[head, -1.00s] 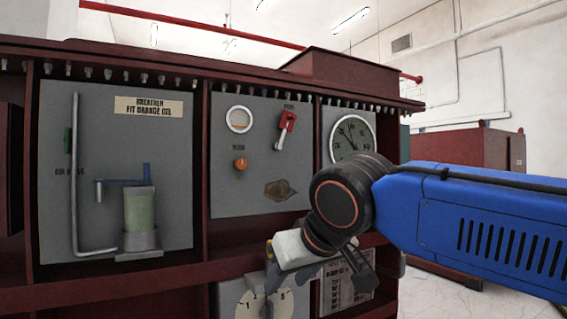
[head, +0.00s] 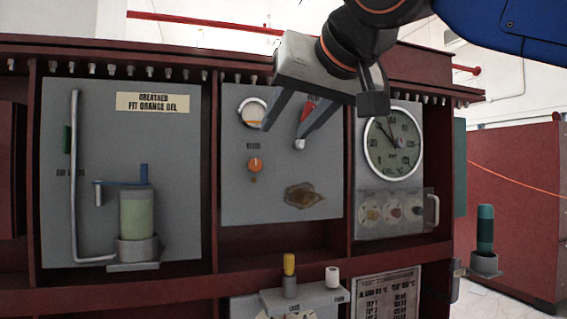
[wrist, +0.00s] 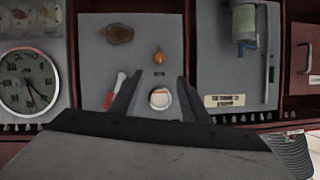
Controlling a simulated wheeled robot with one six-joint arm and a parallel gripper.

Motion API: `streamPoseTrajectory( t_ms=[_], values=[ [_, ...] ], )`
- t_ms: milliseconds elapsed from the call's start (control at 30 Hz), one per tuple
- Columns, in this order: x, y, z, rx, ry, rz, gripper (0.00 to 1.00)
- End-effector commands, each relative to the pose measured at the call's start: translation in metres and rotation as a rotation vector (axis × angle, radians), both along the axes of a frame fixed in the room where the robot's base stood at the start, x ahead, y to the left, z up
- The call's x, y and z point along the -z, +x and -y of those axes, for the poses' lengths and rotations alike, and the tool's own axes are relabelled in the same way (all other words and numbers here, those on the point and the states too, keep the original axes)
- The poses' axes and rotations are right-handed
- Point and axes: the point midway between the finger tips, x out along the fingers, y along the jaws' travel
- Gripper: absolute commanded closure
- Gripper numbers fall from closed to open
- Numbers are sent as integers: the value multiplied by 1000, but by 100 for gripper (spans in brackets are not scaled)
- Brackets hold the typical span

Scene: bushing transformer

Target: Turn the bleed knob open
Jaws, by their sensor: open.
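A small orange knob (head: 255,164) sits on the grey middle panel (head: 235,205), below a small label that I cannot read clearly. I take it as the bleed knob. It also shows in the wrist view (wrist: 159,57), above the space between the fingertips. My gripper (head: 282,136) is open and empty, in front of the upper part of this panel. In the head view its fingers point down and left, and the tips are above and right of the knob. The wrist view shows the fingers (wrist: 158,80) apart, with a round window (wrist: 159,98) between them.
A gauge (head: 393,142) is further right. A breather jar (head: 137,213) with pipe is left. A ledge below carries a yellow-topped piece (head: 289,265) and a white cylinder (head: 332,277).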

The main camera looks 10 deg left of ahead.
Motion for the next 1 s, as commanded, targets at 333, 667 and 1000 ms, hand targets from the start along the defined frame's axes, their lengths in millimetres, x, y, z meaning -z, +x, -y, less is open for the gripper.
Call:
streamPoseTrajectory(
  t_ms=[333,667,1000],
  values=[
    [12,26,-21,1,1,0,57],
    [35,70,-54,0,1,-1,57],
    [56,110,-85,0,2,0,57]
  ],
)
